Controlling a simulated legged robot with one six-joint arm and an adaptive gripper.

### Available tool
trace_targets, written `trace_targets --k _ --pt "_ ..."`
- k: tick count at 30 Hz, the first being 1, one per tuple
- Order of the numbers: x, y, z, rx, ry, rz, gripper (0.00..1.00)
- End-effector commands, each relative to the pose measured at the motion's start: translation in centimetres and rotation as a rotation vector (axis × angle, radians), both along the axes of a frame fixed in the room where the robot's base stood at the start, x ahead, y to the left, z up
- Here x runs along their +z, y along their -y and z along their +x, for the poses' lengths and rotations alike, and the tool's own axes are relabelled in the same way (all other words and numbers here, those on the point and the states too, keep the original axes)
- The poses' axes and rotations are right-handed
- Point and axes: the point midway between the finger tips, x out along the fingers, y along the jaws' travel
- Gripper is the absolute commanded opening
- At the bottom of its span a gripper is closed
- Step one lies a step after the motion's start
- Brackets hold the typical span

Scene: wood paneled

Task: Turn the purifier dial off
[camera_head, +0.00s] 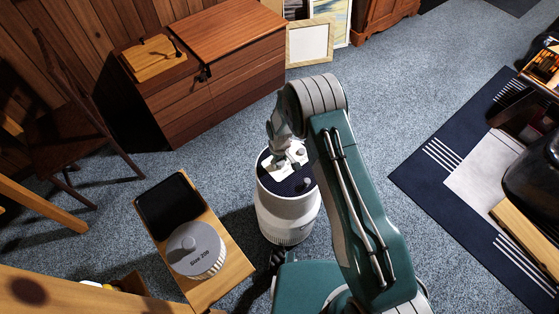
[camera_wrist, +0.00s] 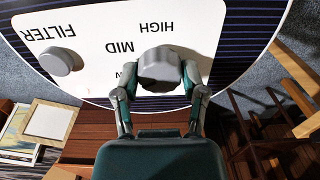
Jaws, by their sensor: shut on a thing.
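The purifier (camera_head: 287,212) is a white cylinder standing upright on the carpet, with a dark striped top and a white control panel. My gripper (camera_head: 284,160) reaches down to its top. In the wrist view, my gripper (camera_wrist: 160,74) has one finger on each side of the grey purifier dial (camera_wrist: 159,66) and is shut on it. The panel (camera_wrist: 98,22) reads HIGH, MID and FILTER upside down; another label beside the dial is mostly hidden. A second grey round knob (camera_wrist: 60,61) sits apart, near FILTER. The dial's pointer direction cannot be made out.
A small wooden table (camera_head: 235,268) to the left holds a black tablet (camera_head: 169,204) and a grey-lidded round container (camera_head: 196,249). A wooden cabinet (camera_head: 215,95) and picture frame (camera_head: 309,43) stand behind. A dark blue rug (camera_head: 425,178) lies right. Carpet around the purifier is mostly clear.

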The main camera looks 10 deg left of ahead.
Motion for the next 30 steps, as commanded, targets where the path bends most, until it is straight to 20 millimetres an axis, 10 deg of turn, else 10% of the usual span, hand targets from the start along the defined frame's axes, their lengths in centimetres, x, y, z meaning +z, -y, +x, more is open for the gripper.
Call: trace_targets --k 30 --pt "-0.05 -0.02 0.10 0.941 0.004 0.001 0.07"
